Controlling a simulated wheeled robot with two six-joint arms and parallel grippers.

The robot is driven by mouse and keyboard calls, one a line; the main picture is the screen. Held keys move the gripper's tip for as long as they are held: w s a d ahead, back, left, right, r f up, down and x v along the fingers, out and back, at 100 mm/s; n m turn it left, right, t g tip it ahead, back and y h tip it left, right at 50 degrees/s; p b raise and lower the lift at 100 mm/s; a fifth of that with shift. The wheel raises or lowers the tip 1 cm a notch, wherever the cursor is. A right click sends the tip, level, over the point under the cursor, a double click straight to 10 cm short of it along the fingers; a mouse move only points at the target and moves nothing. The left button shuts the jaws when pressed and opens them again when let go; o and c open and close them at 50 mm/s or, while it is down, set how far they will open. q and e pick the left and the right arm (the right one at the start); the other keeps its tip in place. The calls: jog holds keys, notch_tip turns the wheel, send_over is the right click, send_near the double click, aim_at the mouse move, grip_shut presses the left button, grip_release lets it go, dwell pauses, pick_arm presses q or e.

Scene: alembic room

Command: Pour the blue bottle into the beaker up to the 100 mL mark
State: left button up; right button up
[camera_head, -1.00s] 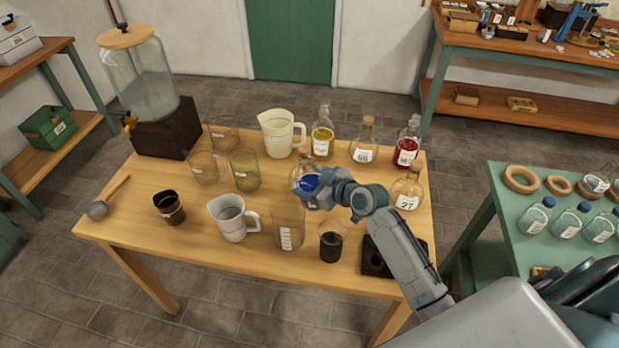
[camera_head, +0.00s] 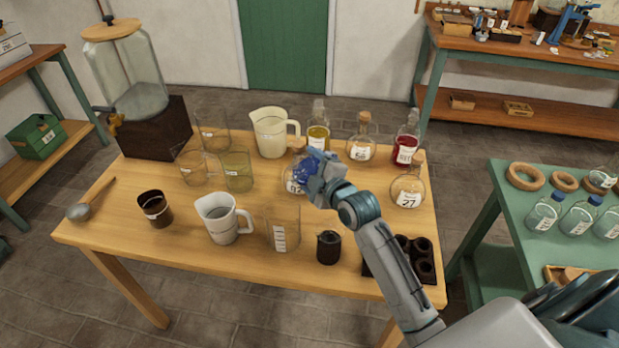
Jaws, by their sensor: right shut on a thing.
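The blue bottle (camera_head: 298,184) is a round glass flask with blue liquid and a white label, above the right half of the table. My right gripper (camera_head: 318,181) is shut on it and hides its right side. I cannot tell whether it clears the tabletop. The likely beaker (camera_head: 285,232) is a tall clear glass with white graduation marks, standing upright in front of the bottle. It looks empty, and its 100 mL mark is too small to read. My left gripper is not in view.
A white jug (camera_head: 221,220) stands left of the beaker and a small dark jar (camera_head: 328,247) right of it. Behind are a cream jug (camera_head: 271,131), a yellow flask (camera_head: 318,128) and a red flask (camera_head: 406,143). A flask labelled 27 (camera_head: 407,190) stands near my right arm.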

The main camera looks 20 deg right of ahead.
aim_at(310, 160)
jog(key=shift+r+n+t+b, duration=0.25)
jog(key=shift+n+t+b, duration=0.15)
jog(key=shift+n+b, duration=0.3)
jog(key=shift+r+p, duration=0.25)
jog(key=shift+p, duration=0.05)
jog(key=shift+r+n+t+b, duration=0.3)
jog(key=shift+r+n+b, duration=0.05)
jog(key=shift+r+n, duration=0.15)
dwell(1.8)
jog(key=shift+a+r+n+t+h+b, duration=0.1)
jog(key=shift+r+n+t+h+b, duration=0.2)
jog(key=shift+r+n+b, duration=0.4)
dwell(4.0)
